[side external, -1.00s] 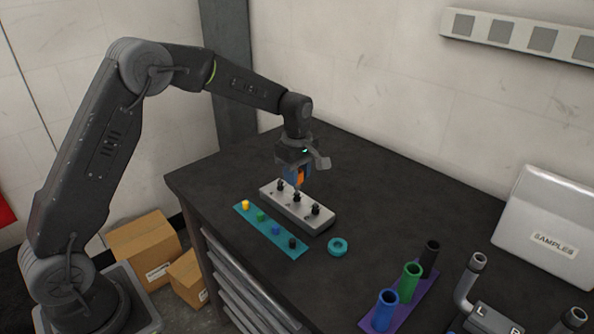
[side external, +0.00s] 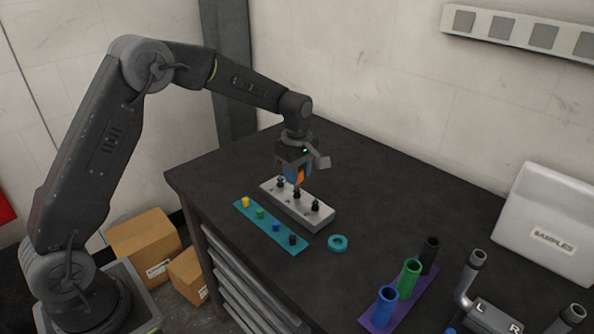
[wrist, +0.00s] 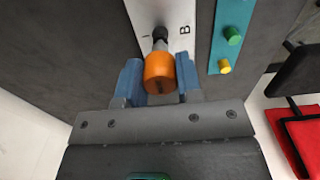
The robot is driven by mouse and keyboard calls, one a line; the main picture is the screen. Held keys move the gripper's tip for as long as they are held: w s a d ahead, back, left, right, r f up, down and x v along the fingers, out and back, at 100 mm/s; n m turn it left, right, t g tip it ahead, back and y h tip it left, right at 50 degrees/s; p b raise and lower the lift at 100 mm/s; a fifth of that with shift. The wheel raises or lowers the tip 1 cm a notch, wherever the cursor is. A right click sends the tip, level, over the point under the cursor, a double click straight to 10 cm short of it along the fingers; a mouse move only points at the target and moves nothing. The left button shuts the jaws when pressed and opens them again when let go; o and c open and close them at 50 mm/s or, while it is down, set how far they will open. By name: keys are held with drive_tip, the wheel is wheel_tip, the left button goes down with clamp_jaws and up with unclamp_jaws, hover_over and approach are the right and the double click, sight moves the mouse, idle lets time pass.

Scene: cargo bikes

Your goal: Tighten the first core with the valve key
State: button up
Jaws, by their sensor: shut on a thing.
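My gripper (side external: 298,175) points down over the grey block (side external: 318,221), with its blue fingers (wrist: 132,82) closed on the orange valve key (wrist: 158,72). The key also shows between the fingers in the side view (side external: 300,177). The block carries three black upright stems, and one black stem (wrist: 160,36) shows right at the far end of the key in the wrist view. I cannot tell whether the key is seated on it. A teal strip (side external: 250,220) beside the block holds small yellow, green, blue and black pieces.
A teal ring (side external: 338,243) lies right of the block. A purple rack (side external: 425,285) holds blue, green and black tubes. A grey fixture marked L and R (side external: 492,317) and a white SAMPLES case (side external: 543,222) stand farther right. The back of the dark tabletop (side external: 400,195) is clear.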

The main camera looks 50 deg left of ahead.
drive_tip(key=shift+f, duration=0.9)
idle(1.0)
drive_tip(key=shift+s+f, duration=0.1)
drive_tip(key=shift+f, duration=0.1)
clamp_jaws()
drive_tip(key=m, duration=1.2)
drive_tip(key=o, duration=0.6)
unclamp_jaws()
drive_tip(key=o, duration=0.3)
drive_tip(key=shift+r, duration=0.15)
